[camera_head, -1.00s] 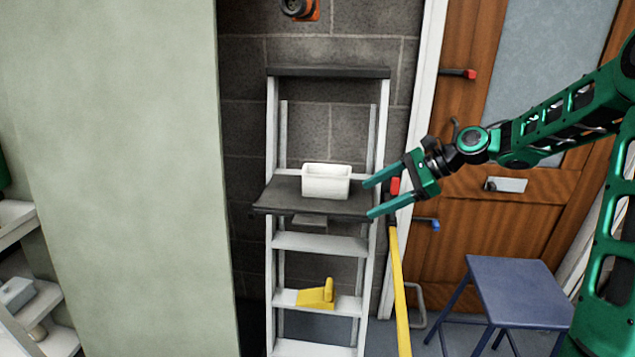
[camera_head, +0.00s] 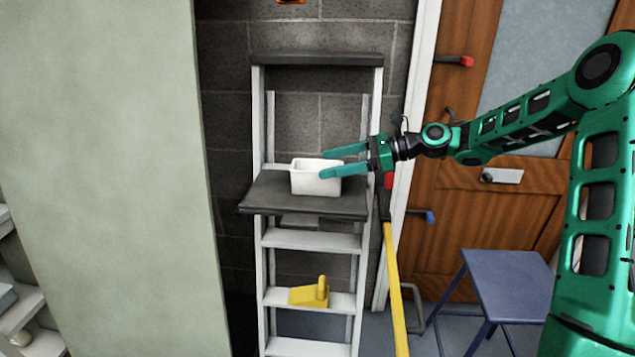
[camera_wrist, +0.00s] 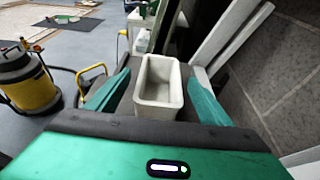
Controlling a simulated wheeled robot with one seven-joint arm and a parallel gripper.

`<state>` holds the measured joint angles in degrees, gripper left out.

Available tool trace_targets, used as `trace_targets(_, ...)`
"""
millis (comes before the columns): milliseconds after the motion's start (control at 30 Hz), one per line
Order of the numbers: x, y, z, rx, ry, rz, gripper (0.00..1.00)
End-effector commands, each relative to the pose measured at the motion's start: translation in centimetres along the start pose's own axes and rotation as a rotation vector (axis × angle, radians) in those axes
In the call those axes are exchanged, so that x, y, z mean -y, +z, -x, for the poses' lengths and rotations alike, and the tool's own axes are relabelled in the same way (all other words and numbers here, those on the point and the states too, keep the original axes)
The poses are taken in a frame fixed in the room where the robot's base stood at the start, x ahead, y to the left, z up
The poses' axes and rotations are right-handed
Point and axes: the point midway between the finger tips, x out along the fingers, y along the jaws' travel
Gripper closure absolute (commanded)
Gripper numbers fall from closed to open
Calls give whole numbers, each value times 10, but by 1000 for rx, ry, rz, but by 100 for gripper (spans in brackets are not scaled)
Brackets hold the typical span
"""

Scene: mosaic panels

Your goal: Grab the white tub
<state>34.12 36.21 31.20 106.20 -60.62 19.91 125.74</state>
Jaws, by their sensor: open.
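The white tub (camera_head: 306,181) is a small open box standing upright on the dark top platform (camera_head: 270,198) of a stepladder. My gripper (camera_head: 333,163) comes in from the right, its two green fingers apart, with the fingertips at the tub's right part. In the wrist view the tub (camera_wrist: 158,88) lies between the spread fingers (camera_wrist: 157,92), one on each side, with a visible gap near the left finger. The right finger is close to the tub; contact cannot be told. The tub looks empty.
A yellow tool (camera_head: 311,292) lies on a lower ladder step. A yellow pole (camera_head: 396,285) stands right of the ladder, and a blue stool (camera_head: 505,275) farther right. A pale green panel (camera_head: 110,150) rises at the left. A yellow vacuum (camera_wrist: 25,82) shows in the wrist view.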

Motion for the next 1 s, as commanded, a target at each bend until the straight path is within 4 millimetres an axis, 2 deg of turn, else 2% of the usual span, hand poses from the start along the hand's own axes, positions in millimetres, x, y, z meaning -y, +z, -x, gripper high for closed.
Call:
trace_targets(300, 1, -2, -42, 0, 4, 1, 27)
trace_targets(600, 2, -2, -47, 0, 2, 1, 27)
trace_targets(633, 2, -2, -47, 0, 2, 1, 29)
trace_targets(667, 2, -2, -47, 0, 2, 1, 36)
trace_targets(800, 2, -2, -47, -1, 2, 1, 70)
trace_targets(833, 2, -2, -47, -1, 2, 1, 72)
trace_targets(1000, 2, -2, -47, 0, 2, 1, 72)
